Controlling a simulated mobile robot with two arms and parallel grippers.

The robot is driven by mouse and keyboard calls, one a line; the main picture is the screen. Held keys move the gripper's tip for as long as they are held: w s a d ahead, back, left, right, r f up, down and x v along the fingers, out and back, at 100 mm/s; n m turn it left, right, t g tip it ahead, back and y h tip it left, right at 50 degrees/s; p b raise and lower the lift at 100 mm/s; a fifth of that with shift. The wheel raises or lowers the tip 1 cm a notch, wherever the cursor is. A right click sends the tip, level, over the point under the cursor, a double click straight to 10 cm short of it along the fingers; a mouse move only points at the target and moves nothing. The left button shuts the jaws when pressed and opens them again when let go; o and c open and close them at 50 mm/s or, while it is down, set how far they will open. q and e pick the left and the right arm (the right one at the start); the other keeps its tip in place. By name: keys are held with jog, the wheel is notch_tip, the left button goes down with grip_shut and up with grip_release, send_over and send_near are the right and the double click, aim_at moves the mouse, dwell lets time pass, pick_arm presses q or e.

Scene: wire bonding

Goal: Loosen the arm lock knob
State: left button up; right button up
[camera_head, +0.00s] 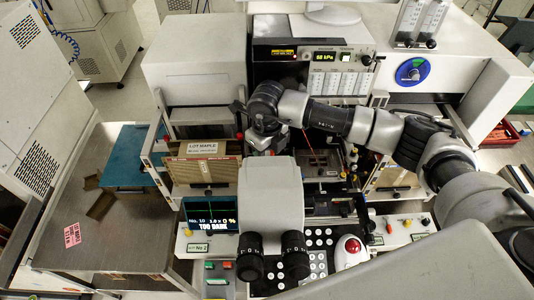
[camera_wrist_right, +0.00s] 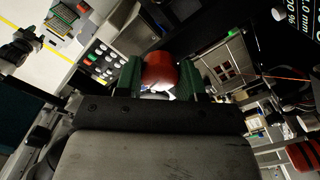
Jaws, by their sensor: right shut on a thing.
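In the right wrist view a red rounded knob (camera_wrist_right: 159,68) sits between the two green-padded fingers of my right gripper (camera_wrist_right: 158,80), which is shut on it. It looks like the arm lock knob, but no label shows. In the head view my right arm reaches in from the right, and its wrist end (camera_head: 265,112) points down behind the white microscope head (camera_head: 271,188). The fingertips and the knob are mostly hidden there. My left gripper is not in view.
Two black eyepieces (camera_head: 272,257) stand in front of the microscope head. A monitor (camera_head: 211,215) is to its left and a button panel (camera_head: 319,238) to its right. A boxed magazine marked "LOT MAPLE" (camera_head: 203,165) stands left of the wrist.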

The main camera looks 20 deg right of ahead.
jog(key=n+b, duration=0.1)
jog(key=b, duration=0.1)
jog(key=n+b, duration=0.1)
jog(key=b, duration=0.1)
jog(key=shift+f+n, duration=0.3)
jog(key=shift+r+n+b, duration=0.3)
jog(key=shift+n+b, duration=0.8)
jog(key=shift+b, duration=0.3)
jog(key=o, duration=0.9)
jog(key=shift+r+b, duration=0.3)
jog(key=shift+r, duration=0.25)
jog(key=shift+r+b, duration=1.5)
jog(key=shift+r, duration=3.4)
